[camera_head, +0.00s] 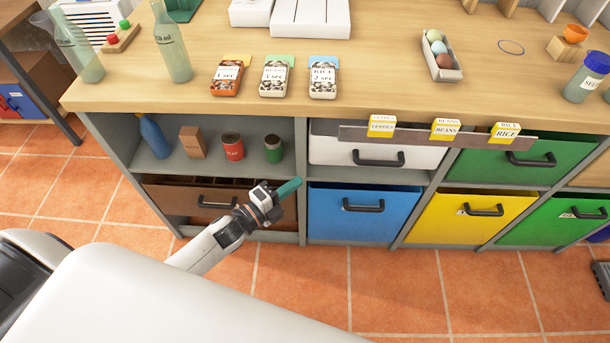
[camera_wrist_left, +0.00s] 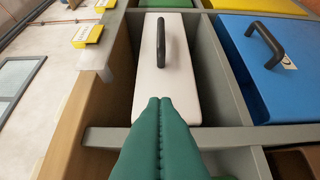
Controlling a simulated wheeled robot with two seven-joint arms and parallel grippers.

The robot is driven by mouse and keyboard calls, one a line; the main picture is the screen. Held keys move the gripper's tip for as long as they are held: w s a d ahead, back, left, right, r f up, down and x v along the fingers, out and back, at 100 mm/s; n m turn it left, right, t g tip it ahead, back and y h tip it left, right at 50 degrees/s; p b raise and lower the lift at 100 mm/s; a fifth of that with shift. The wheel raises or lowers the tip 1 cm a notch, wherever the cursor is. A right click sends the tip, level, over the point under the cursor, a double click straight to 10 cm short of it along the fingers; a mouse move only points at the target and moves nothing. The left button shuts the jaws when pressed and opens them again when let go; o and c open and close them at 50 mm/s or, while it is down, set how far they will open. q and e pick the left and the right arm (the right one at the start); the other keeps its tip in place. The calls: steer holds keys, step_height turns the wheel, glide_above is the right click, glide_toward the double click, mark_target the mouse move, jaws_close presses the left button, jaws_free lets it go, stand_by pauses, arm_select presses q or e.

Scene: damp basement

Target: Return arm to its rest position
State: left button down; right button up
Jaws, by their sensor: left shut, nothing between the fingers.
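My left arm (camera_head: 215,243) comes in from the lower left in the head view. Its gripper (camera_head: 295,186) has green fingers and is in front of the shelf unit, near the upright between the brown drawer (camera_head: 200,198) and the blue drawer (camera_head: 362,215). In the left wrist view the green fingers of my left gripper (camera_wrist_left: 160,102) are pressed together with nothing between them. They point toward the white drawer (camera_wrist_left: 165,65) with its dark handle, apart from it as far as I can tell. My right gripper is in neither view.
The wooden countertop (camera_head: 200,90) carries bottles, three labelled tins and an egg tray (camera_head: 438,55). An open shelf holds a blue bottle (camera_head: 154,137) and cans. Yellow (camera_head: 470,215) and green drawers are to the right. The tiled floor (camera_head: 420,290) in front is mostly clear.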

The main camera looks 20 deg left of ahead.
arm_select(q)
steer(key=v, duration=0.3)
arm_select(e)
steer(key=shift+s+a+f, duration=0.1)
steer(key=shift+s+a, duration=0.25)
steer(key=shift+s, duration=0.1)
arm_select(q)
steer(key=s+a+f+n+g+y+p, duration=0.25)
steer(key=s+f+n, duration=0.3)
steer(key=f, duration=0.55)
steer(key=s+a+f+n+g+y+p, duration=0.25)
steer(key=s+f+n+g+y, duration=0.2)
steer(key=f+n, duration=0.4)
steer(key=s+d+f+n+g+p, duration=0.1)
steer(key=s+f, duration=0.3)
steer(key=s, duration=0.5)
steer(key=s+f+n+g, duration=0.3)
steer(key=s+f+g, duration=0.1)
steer(key=s, duration=0.4)
steer(key=s+d+f+n+g+y+p, duration=0.1)
steer(key=s+f+n+g, duration=0.2)
steer(key=s, duration=0.6)
step_height(320, 180, down, 2)
steer(key=shift+s+d+f+p, duration=0.15)
steer(key=shift+s+d+p, duration=0.15)
steer(key=shift+d, duration=0.05)
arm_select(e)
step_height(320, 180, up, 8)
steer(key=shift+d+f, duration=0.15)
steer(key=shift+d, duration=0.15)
